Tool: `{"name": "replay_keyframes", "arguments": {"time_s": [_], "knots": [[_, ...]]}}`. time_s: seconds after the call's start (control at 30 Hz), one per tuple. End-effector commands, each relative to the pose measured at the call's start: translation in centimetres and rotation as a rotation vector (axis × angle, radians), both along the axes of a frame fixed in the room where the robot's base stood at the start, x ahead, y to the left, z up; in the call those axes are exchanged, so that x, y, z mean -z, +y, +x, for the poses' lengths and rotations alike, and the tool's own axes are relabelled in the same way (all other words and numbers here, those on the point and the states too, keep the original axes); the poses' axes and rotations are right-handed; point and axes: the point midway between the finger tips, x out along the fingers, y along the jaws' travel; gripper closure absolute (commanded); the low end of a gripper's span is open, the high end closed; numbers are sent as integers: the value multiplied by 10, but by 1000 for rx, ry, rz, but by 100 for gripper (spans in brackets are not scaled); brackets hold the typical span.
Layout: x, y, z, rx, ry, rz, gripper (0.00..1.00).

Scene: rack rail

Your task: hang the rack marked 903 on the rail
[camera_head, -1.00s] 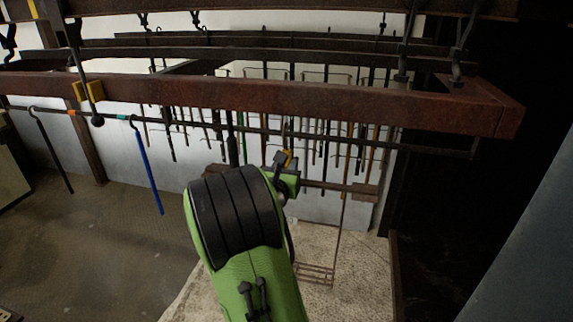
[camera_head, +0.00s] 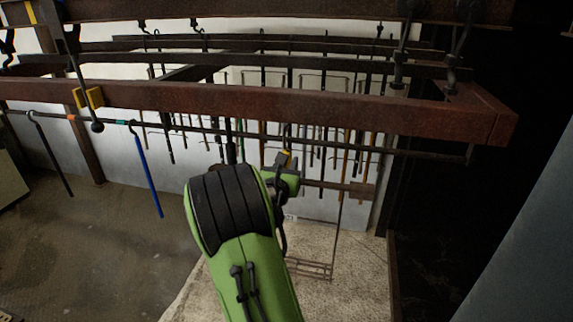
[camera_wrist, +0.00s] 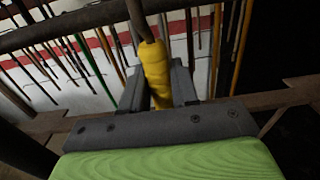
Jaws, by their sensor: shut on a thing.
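My gripper (camera_head: 284,172) is partly hidden behind my green and black arm in the head view. In the wrist view my gripper (camera_wrist: 160,88) is shut on a yellow grip (camera_wrist: 156,72), with a dark rod rising from it. The held rack shows in the head view as a brown crossbar (camera_head: 335,187), a thin rod and a wire shelf (camera_head: 312,268) hanging below. A small white tag (camera_head: 290,217) is too small to read. The thin dark rail (camera_head: 340,147) runs just above my gripper in the picture. Whether the rack's hook touches it cannot be told.
A rusty beam (camera_head: 300,108) runs above the rail, with a yellow block (camera_head: 90,98) at left. A black rod (camera_head: 52,155) and a blue rod (camera_head: 148,178) hang from the rail's left part. Many thin rods hang behind, near the white wall. The right side is dark.

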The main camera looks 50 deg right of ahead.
Motion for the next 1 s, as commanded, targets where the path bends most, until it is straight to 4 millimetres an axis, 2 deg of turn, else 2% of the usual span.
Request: {"name": "replay_keyframes", "arguments": {"time_s": [0.17,0.6,1.0], "knots": [[-1,-1,0,0,-1,-3,100],[-3,-18,8,0,0,-3,100],[0,-18,8,0,-2,-4,100]]}}
